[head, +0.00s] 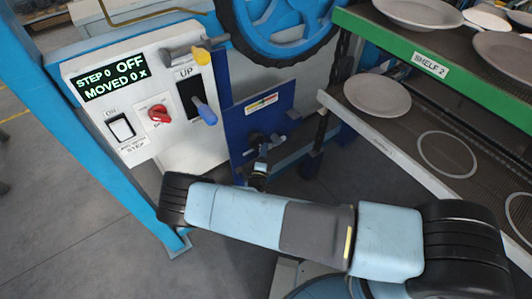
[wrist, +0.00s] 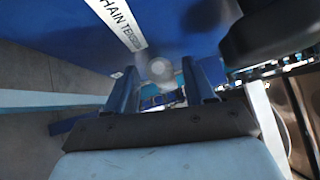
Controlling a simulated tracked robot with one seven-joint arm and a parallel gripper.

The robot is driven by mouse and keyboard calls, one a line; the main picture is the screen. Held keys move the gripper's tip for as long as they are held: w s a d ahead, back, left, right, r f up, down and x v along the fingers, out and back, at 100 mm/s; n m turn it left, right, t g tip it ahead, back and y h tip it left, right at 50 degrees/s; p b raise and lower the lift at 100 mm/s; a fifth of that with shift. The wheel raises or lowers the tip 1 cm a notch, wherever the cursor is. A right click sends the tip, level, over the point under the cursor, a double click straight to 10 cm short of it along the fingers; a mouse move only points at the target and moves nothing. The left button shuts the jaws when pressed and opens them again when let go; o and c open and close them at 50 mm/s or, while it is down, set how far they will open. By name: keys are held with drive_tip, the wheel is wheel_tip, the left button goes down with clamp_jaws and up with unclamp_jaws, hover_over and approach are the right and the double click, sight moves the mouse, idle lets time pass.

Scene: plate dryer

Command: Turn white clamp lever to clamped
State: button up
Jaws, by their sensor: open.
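I cannot clearly make out a white clamp lever in the head view. In the wrist view a pale, blurred round knob (wrist: 160,69) shows between the fingers; it may be the lever's end. It sits in front of a blue panel with a white label reading "CHAIN TENSION" in part. The same blue panel (head: 238,126) stands low at the centre in the head view. My gripper (wrist: 159,76) is open, its two blue fingers on either side of the knob, with no visible contact. In the head view the gripper is small and dark, close to the panel.
A white control box (head: 150,95) on the left reads "STEP 0 OFF, MOVED 0 x". It carries a rocker switch (head: 121,127), a red knob (head: 159,113) and a blue-handled lever (head: 205,111) below "UP". A blue wheel (head: 278,25) is above; shelves with plates (head: 378,94) stand right.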

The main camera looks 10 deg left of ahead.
clamp_jaws()
idle(0.6)
